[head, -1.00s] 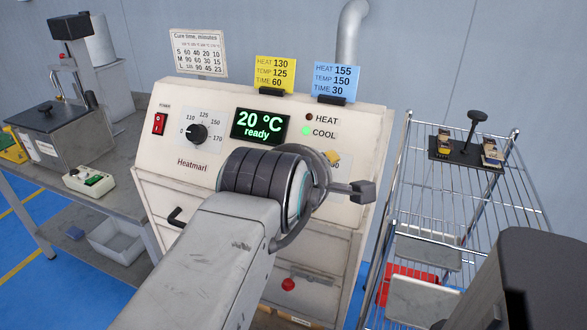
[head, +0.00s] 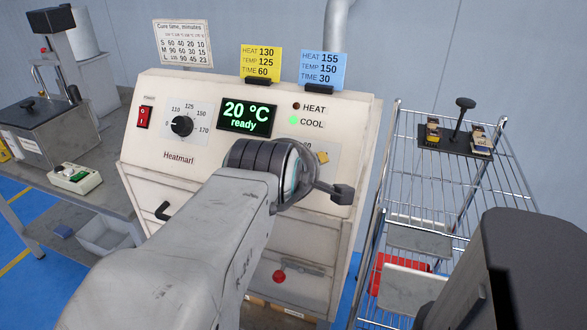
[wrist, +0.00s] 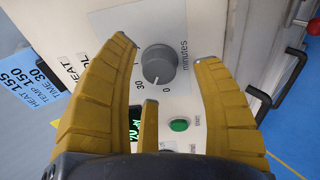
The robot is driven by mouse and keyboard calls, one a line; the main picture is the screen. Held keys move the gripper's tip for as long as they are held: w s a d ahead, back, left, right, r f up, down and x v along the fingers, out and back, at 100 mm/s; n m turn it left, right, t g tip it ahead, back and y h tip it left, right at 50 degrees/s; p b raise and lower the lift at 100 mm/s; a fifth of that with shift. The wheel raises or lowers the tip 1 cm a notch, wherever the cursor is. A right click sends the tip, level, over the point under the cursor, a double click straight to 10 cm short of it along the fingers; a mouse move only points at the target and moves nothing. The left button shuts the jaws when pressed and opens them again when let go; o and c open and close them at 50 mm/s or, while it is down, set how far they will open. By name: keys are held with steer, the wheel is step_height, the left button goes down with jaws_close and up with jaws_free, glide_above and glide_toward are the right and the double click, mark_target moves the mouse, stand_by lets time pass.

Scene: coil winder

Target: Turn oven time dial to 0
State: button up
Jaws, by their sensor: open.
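The oven's time dial (wrist: 158,65) is a round grey knob on a pale panel, with "minutes", "30" and "0" printed around it in the wrist view. A pale mark on the knob's edge seems to lie between "30" and "0", but its exact setting is hard to read. My gripper (wrist: 166,52) is open, with its yellow fingers on either side of the dial and visible gaps to it. Contact is not visible. In the head view my arm hides the time dial on the oven (head: 150,155). The oven's display (head: 247,115) reads 20 °C, ready.
The temperature dial (head: 182,126) and red power switch (head: 145,117) are left of the display. A green button (wrist: 179,125) is near the time dial. A wire rack (head: 450,190) stands right of the oven. A grey bench (head: 95,190) stands left.

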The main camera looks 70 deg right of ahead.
steer(key=shift+x, duration=1.25)
